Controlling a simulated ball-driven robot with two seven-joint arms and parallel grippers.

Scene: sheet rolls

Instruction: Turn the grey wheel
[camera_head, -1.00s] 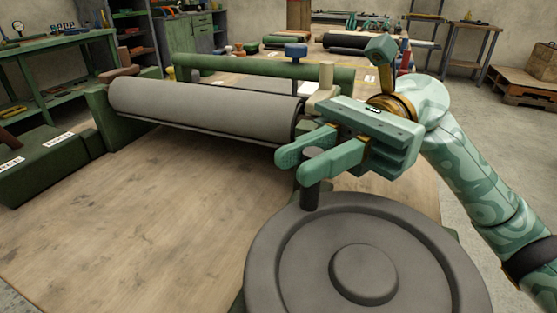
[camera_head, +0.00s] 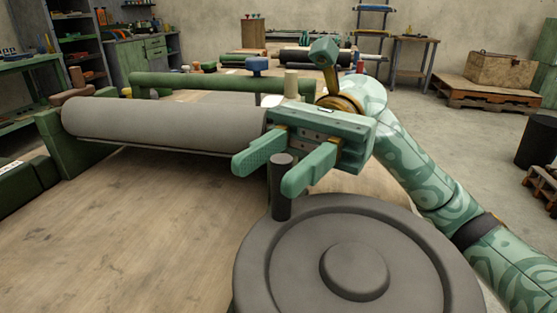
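The grey wheel (camera_head: 315,255) lies flat at the bottom right of the head view, with a round raised hub (camera_head: 355,270). Its dark upright handle peg (camera_head: 282,185) stands at the wheel's far left rim. My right gripper (camera_head: 264,178) is at the peg, with one finger on each side of the peg's upper part. The fingers are spread, and a gap shows between the left finger and the peg. Whether the right finger touches the peg I cannot tell. My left gripper is not in view.
A large grey roll (camera_head: 165,125) lies in a green frame (camera_head: 62,145) behind the wheel. The wooden table top (camera_head: 130,225) is clear at the left. A blue knob (camera_head: 257,66) and a cream post (camera_head: 291,84) stand behind the roll.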

